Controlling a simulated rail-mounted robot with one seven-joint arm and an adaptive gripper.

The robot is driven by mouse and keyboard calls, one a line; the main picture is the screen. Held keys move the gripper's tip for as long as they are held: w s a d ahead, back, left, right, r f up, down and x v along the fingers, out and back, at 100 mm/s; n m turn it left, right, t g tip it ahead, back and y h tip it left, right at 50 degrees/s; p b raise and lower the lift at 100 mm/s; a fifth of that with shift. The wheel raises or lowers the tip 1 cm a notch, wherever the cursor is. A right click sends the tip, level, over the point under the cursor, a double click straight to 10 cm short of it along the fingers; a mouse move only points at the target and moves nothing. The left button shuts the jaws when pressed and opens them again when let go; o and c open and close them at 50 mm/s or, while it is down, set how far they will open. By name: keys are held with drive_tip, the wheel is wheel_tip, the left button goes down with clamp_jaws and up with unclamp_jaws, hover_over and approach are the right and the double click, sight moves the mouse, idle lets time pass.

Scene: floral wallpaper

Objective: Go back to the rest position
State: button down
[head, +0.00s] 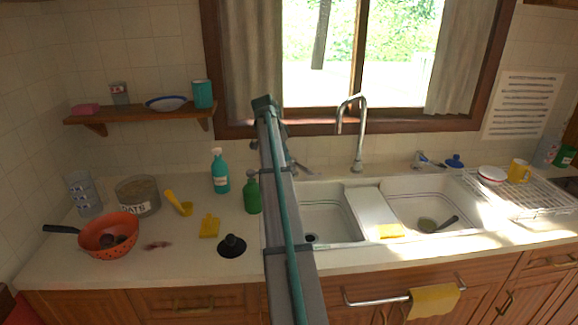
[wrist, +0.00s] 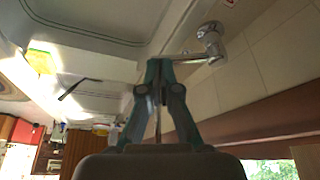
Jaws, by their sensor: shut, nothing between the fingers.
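My gripper (wrist: 158,66) shows in the wrist view, its two fingers drawn together at the tips with nothing between them. In that view it is in front of the sink edge, with the chrome tap (wrist: 209,44) just beyond it to the upper right. In the head view my arm rises through the middle of the picture, in front of the left side of the double sink (head: 372,215). I cannot clearly make out the gripper's fingers there. The tap also shows in the head view (head: 359,135), right of my arm.
Left of my arm, the counter holds a green bottle (head: 252,195), teal bottle (head: 220,172), black plunger-like object (head: 232,245), red colander (head: 108,232) and pot (head: 137,196). A wall shelf (head: 140,115) is above. A dish rack (head: 530,195) stands right of the sink.

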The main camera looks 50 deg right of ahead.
drive_tip(key=shift+a+r, duration=0.15)
drive_tip(key=shift+r, duration=0.25)
